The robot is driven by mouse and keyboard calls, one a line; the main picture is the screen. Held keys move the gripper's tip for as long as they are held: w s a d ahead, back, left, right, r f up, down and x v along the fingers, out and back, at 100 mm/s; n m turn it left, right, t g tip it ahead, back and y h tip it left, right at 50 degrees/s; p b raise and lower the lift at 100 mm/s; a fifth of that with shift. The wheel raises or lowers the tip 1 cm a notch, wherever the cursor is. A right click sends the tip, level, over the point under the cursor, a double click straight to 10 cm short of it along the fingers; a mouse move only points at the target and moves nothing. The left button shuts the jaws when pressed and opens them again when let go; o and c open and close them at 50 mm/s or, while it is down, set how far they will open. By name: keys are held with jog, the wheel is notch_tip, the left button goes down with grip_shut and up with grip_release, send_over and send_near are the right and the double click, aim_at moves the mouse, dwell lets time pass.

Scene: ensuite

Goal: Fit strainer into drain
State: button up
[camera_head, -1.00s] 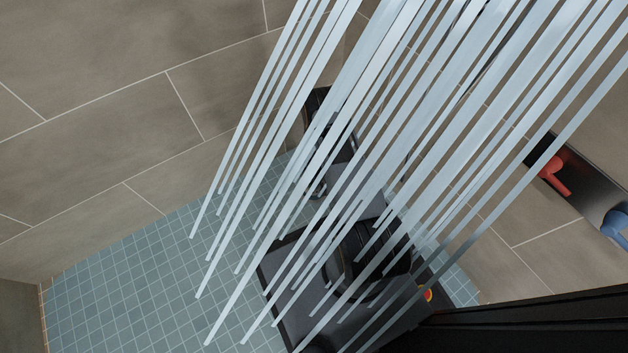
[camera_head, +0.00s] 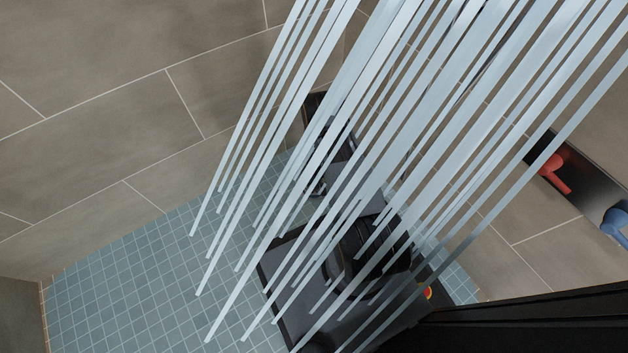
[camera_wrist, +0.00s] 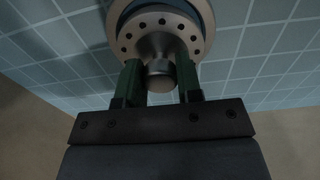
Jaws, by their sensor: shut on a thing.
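The strainer (camera_wrist: 150,42) is a round metal disc with a ring of small holes and a short cylindrical knob (camera_wrist: 161,76). It is at the top middle of the wrist view. My gripper (camera_wrist: 160,80) has its two dark green fingers shut on the knob, one on each side. A dark and bluish round rim (camera_wrist: 208,18), which looks like the drain, shows behind the disc's far and right edges. I cannot tell whether the disc is seated in it or just above it. In the head view, water streaks and my dark arm hide the strainer and drain.
Blue-grey tiles cover the shower floor (camera_head: 130,270), clear at the left. Beige tiled walls (camera_head: 90,90) stand close around. Pale water streaks (camera_head: 330,130) fall across the middle. A red tap handle (camera_head: 555,172) and a blue one (camera_head: 616,221) sit on the right wall.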

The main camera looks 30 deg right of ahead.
jog(key=shift+f, duration=0.95)
jog(key=o, duration=1.1)
notch_tip(320, 180, up, 14)
jog(key=p, duration=0.6)
jog(key=shift+f+p, duration=0.1)
jog(key=shift+p, duration=0.2)
